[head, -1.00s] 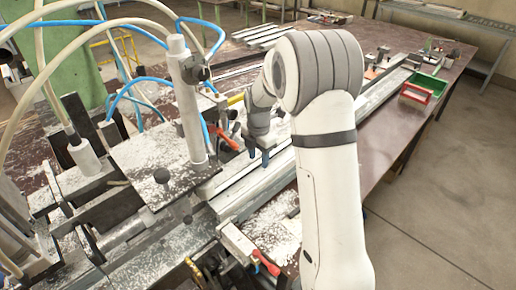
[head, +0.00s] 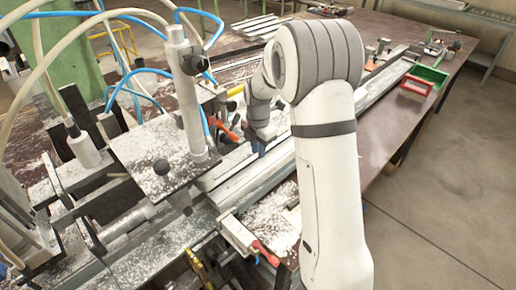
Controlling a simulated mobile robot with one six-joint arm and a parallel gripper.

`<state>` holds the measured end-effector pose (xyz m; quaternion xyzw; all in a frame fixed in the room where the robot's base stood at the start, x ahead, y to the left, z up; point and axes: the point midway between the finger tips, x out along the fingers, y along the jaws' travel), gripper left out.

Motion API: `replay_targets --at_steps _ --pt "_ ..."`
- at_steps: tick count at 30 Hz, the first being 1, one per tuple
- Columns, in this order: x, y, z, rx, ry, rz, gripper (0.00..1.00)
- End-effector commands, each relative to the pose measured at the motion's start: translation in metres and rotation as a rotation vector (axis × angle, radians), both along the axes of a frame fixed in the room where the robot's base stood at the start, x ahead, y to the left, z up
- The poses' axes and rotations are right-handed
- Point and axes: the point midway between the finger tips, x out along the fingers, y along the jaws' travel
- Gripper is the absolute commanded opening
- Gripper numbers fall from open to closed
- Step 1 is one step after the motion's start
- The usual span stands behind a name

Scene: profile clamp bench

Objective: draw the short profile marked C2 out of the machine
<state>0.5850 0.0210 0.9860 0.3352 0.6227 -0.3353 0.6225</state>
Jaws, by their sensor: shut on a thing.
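My gripper (head: 258,148) points down over the metal rails just right of the machine (head: 158,160). Its dark blue fingertips are close together, shut on a light grey profile (head: 232,169) that lies low along the rails. The marking C2 is too small to read. The profile's left end runs toward the machine's speckled plate, and I cannot tell how much of it is still inside. My arm hides part of the rails to the right.
A red-handled clamp (head: 262,252) stands at the front of the rails, and another red handle (head: 226,131) is close left of my gripper. Blue and white hoses loop above the machine. Green and red bins (head: 428,77) stand at the table's far right.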

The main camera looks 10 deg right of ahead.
Motion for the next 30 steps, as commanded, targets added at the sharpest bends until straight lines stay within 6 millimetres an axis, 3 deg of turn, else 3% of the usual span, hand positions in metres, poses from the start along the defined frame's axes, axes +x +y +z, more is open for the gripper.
replay_targets --at_steps 7,30 --pt "0.003 -0.003 0.0 0.0 0.0 -0.001 0.0" --pt "0.038 -0.054 0.002 0.0 -0.001 0.0 0.0"
